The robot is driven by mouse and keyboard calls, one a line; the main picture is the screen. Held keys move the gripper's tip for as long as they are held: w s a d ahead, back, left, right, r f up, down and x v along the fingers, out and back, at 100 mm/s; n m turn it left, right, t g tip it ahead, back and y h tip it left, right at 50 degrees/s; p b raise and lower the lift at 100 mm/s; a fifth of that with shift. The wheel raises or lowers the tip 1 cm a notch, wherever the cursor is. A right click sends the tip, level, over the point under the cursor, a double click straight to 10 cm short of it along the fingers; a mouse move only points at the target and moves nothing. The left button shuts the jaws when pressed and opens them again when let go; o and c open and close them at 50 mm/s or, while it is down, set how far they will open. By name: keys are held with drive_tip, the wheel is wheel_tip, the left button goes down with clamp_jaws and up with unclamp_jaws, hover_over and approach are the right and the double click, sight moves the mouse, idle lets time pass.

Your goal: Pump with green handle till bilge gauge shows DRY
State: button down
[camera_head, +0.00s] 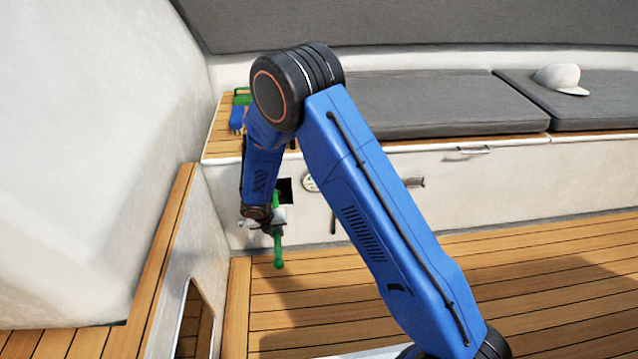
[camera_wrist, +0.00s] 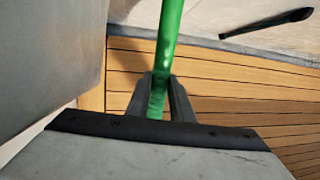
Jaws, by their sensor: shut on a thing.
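The green pump handle (camera_head: 278,248) comes out of a dark square opening in the white locker front and slopes down, with a rounded knob at its lower end. My gripper (camera_head: 268,229) is at the handle's middle. In the wrist view, the green handle (camera_wrist: 169,40) runs between the two dark fingers of my gripper (camera_wrist: 160,98), which are shut on it. A round white gauge (camera_head: 309,182) is on the locker front, right of the opening. My arm partly covers it, and its reading is too small to tell.
A dark lever (camera_head: 333,223) hangs on the locker front, right of the gauge. A latch (camera_head: 415,182) sticks out further right. Green and blue items (camera_head: 238,110) and a white cap (camera_head: 562,78) lie up on the bench. The wooden floor (camera_head: 540,270) is clear at right.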

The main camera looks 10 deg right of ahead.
drive_tip(key=shift+r, duration=0.1)
drive_tip(key=shift+w+r, duration=0.2)
drive_tip(key=shift+r, duration=0.25)
drive_tip(key=shift+w+r+g, duration=0.2)
drive_tip(key=shift+r+g, duration=0.5)
drive_tip(key=shift+r, duration=0.7)
drive_tip(key=shift+w+r+g, duration=0.15)
drive_tip(key=shift+r+g, duration=0.55)
drive_tip(key=shift+r, duration=0.65)
drive_tip(key=r+g, duration=0.1)
drive_tip(key=r, duration=0.1)
drive_tip(key=w+r+g, duration=0.1)
drive_tip(key=r+g, duration=0.1)
drive_tip(key=r, duration=0.1)
drive_tip(key=shift+w+r, duration=0.1)
drive_tip(key=shift+r, duration=0.15)
